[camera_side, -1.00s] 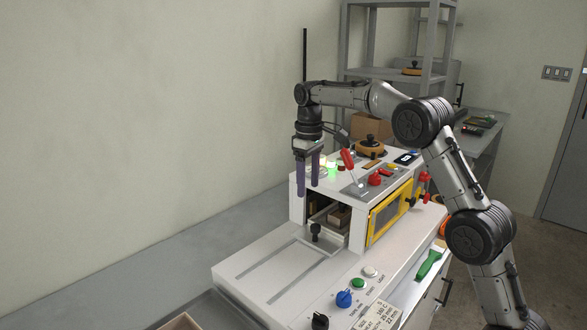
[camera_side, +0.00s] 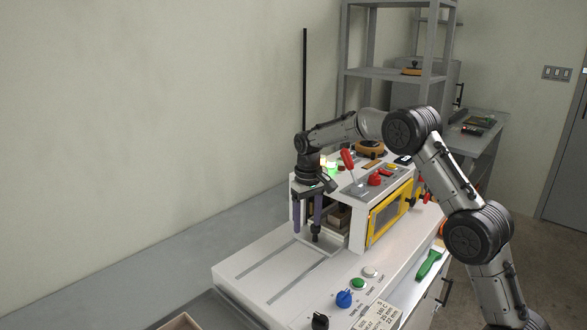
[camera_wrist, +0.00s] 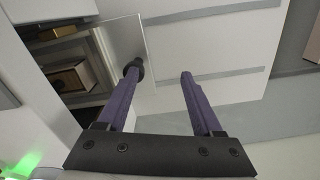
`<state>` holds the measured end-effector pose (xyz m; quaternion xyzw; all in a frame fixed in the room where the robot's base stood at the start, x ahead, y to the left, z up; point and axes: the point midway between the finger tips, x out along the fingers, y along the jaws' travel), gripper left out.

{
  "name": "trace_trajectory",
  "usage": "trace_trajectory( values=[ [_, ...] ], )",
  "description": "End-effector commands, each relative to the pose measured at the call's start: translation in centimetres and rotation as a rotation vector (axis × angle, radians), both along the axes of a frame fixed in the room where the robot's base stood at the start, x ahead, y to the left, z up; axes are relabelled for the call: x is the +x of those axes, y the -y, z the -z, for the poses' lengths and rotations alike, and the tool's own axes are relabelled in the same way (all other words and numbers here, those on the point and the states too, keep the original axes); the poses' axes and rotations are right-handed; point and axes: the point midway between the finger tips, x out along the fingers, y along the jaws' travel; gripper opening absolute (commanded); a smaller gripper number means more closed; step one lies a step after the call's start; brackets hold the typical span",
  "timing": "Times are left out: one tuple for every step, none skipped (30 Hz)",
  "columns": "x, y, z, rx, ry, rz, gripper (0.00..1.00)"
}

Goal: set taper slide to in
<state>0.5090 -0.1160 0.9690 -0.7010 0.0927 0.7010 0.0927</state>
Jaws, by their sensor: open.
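A black round-topped knob (camera_side: 316,236) stands on a pale flat plate at the front opening of the white machine; it seems to be the taper slide's handle, though no label on it is readable. My gripper (camera_side: 306,228) is open, with its two purple fingers pointing down at the knob's height. In the wrist view, the knob (camera_wrist: 134,66) shows at the tip of the left finger of my gripper (camera_wrist: 160,76), and the space between the fingers is empty. I cannot tell whether that finger touches the knob.
The white machine housing (camera_side: 358,232) rises just behind the fingers, with a wooden block (camera_side: 340,217) inside its opening. A red-handled lever (camera_side: 347,160) and a yellow-framed window (camera_side: 390,210) are to the right. The slotted white deck (camera_side: 270,262) in front is clear.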

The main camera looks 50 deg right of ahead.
Motion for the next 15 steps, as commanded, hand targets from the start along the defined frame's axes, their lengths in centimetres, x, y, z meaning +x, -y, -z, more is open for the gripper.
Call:
trace_trajectory(
  values=[
    [-0.1, 0.0, 1.0, 0.001, -0.005, 0.000, 0.68],
    [-0.1, 0.0, 1.6, 0.001, -0.005, 0.000, 0.68],
    [-0.1, 0.0, 2.4, 0.001, -0.005, -0.001, 0.68],
    [-0.2, 0.0, 3.0, 0.002, -0.008, -0.001, 0.68],
    [-0.1, -0.8, 2.9, 0.003, -0.006, -0.005, 0.68],
    [-0.1, -1.7, 3.0, 0.003, -0.008, -0.007, 0.68],
    [-0.2, -2.3, 3.0, 0.005, -0.010, -0.006, 0.68],
    [-0.2, -2.9, 3.1, 0.005, -0.011, -0.007, 0.68],
    [-0.2, -3.7, 3.1, 0.006, -0.011, -0.007, 0.68],
    [-0.2, -4.2, 3.1, 0.006, -0.012, -0.007, 0.68],
    [-0.2, -4.8, 3.1, 0.006, -0.012, -0.008, 0.68],
    [-0.2, -5.5, 3.1, 0.006, -0.012, -0.008, 0.68],
    [-0.2, -6.1, 3.1, 0.006, -0.012, -0.009, 0.68],
    [-0.2, -6.6, 3.1, 0.007, -0.013, -0.010, 0.68],
    [-0.2, -7.3, 3.1, 0.007, -0.013, -0.009, 0.68]
  ],
)
